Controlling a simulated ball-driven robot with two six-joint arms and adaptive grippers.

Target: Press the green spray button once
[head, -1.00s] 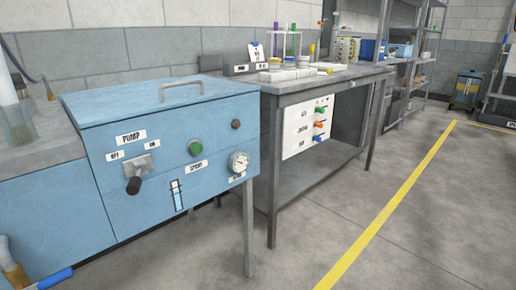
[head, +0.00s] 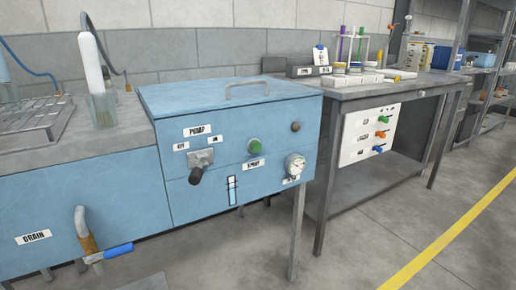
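The green spray button (head: 254,146) is on the front of the blue pump box (head: 232,120), to the right of the black-handled pump lever (head: 199,170). A label (head: 253,164) sits just below the button. The lever's handle points down and to the left, below its two small labels. A round gauge (head: 295,165) is at the right of the panel, and a dark knob (head: 296,127) is above it. A vertical sight glass (head: 232,190) is below the button. Neither of my grippers shows in the head view.
A drain tap with a blue handle (head: 118,250) sticks out at the lower left. A grey workbench (head: 350,92) with a valve panel (head: 368,133) stands to the right. The floor (head: 345,250) is clear in front, with a yellow line (head: 450,235) at right.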

